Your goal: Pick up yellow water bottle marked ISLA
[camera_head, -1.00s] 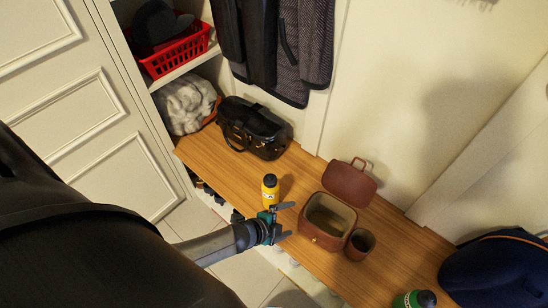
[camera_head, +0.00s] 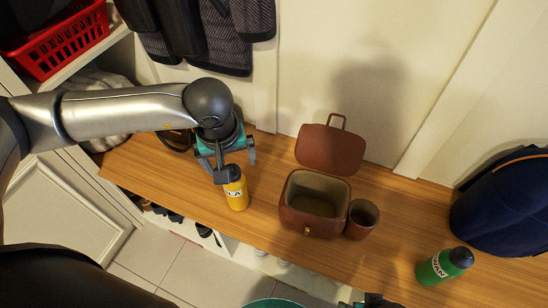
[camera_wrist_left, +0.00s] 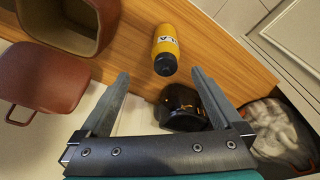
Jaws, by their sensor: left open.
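The yellow water bottle (camera_head: 236,194) with a black cap stands on the wooden bench, left of the brown box. Its white label is only partly readable, showing letters like "LA". My left gripper (camera_head: 234,168) is open and empty at the bottle's cap end, with one finger overlapping the cap in the head view. In the left wrist view the bottle (camera_wrist_left: 166,45) lies ahead of the gap between the open fingertips (camera_wrist_left: 160,73), its cap facing the gripper. I cannot tell if a finger touches it.
A brown open box (camera_head: 294,218) with its lid propped back and a brown cup (camera_head: 362,219) stand to the right. A green bottle (camera_head: 437,267) and a navy bag (camera_head: 505,205) are further right. A black bag (camera_wrist_left: 183,108) sits behind the gripper.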

